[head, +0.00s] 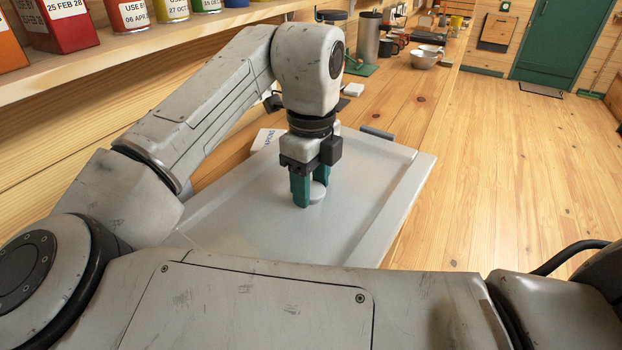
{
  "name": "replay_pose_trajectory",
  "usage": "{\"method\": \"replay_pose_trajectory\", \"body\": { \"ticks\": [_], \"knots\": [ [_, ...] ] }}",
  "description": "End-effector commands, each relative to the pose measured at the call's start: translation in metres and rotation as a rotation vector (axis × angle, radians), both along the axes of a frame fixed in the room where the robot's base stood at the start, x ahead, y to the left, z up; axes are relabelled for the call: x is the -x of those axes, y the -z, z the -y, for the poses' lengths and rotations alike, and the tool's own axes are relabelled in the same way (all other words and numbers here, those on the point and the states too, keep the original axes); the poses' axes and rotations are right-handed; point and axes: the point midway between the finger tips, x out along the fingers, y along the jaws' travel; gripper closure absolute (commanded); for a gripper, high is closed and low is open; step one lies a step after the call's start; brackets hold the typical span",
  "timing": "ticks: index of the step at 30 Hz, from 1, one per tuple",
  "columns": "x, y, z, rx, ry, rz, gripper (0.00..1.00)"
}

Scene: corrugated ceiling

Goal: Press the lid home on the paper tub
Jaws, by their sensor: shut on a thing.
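My gripper (310,194) points down over the pale grey tray (250,225), with its green fingers low near the tray floor. It is shut on a small pale round thing (318,191), which shows between and beside the fingers. The fingers hide much of this thing, and I cannot tell whether it is the lid, the paper tub or both together. No separate lid or tub can be made out elsewhere on the tray.
A white printed card (264,139) stands at the tray's back edge, partly behind my arm. A shelf (130,52) with colored, dated containers runs along the left. The tray's front and right parts are clear.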

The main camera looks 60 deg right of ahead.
Motion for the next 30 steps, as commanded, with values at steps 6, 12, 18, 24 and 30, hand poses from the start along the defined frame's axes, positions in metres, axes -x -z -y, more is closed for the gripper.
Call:
{"method": "replay_pose_trajectory", "body": {
  "ticks": [6, 12, 18, 24, 30],
  "knots": [
    [-0.0001, -0.0001, 0.0001, 0.001, 0.0, 0.001, 0.87],
    [0.0, 0.0002, 0.0002, 0.001, 0.0, 0.0, 0.87],
    [-0.0001, 0.0027, 0.0004, 0.002, 0.0, 0.0, 0.87],
    [-0.0002, 0.0038, 0.0004, 0.001, 0.0, 0.001, 0.87],
    [-0.0002, 0.0038, 0.0003, 0.001, 0.0, 0.001, 0.48]
  ]
}}
